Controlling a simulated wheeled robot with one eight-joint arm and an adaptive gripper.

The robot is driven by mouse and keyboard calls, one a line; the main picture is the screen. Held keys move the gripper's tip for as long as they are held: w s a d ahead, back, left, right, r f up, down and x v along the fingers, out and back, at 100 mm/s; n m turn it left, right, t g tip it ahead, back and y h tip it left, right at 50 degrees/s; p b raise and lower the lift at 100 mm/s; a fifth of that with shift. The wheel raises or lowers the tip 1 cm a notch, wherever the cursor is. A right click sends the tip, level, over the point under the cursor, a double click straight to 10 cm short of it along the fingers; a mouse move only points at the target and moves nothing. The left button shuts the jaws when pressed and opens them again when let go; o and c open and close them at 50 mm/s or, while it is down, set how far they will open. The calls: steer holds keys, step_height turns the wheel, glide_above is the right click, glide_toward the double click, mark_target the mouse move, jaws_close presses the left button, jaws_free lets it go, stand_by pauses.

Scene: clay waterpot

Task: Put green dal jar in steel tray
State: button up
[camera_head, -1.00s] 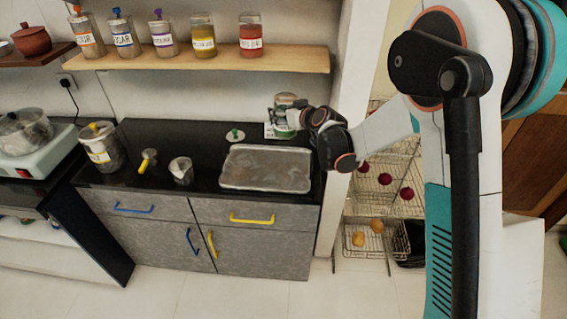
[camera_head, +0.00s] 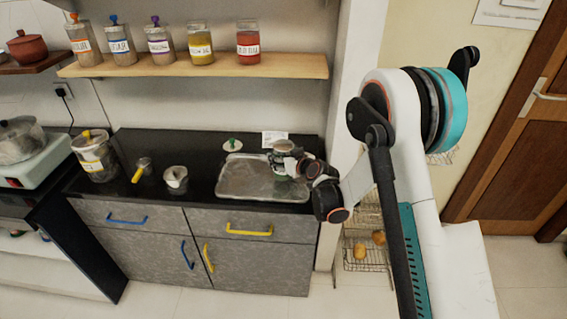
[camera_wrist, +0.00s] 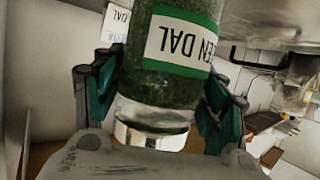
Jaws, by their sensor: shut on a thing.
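The green dal jar (camera_wrist: 172,80) is glass with green contents and a green-edged label, which reads upside down in the wrist view. My gripper (camera_wrist: 160,108) is shut around it, one teal finger on each side. In the head view, my gripper (camera_head: 288,163) and the jar (camera_head: 280,147) are over the right back part of the steel tray (camera_head: 240,185), and the gripper covers part of the jar. The steel tray is shallow and lies on the black counter. I cannot tell whether the jar's base touches it.
A lid with a green knob (camera_head: 232,145) lies behind the tray, beside a white card (camera_head: 275,138). A steel cup (camera_head: 176,178), a yellow-handled item (camera_head: 140,170) and a labelled jar (camera_head: 95,158) stand left. A wooden shelf (camera_head: 200,68) with several jars hangs above. The tray's left part is empty.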

steer(key=shift+f, duration=0.85)
steer(key=shift+f+b, duration=0.2)
steer(key=shift+b, duration=0.15)
steer(key=o, duration=1.5)
steer(key=shift+o, duration=0.2)
steer(key=shift+r, duration=0.1)
steer(key=shift+r+p, duration=0.15)
steer(key=shift+p, duration=0.15)
steer(key=p+v, duration=0.2)
steer(key=v, duration=1)
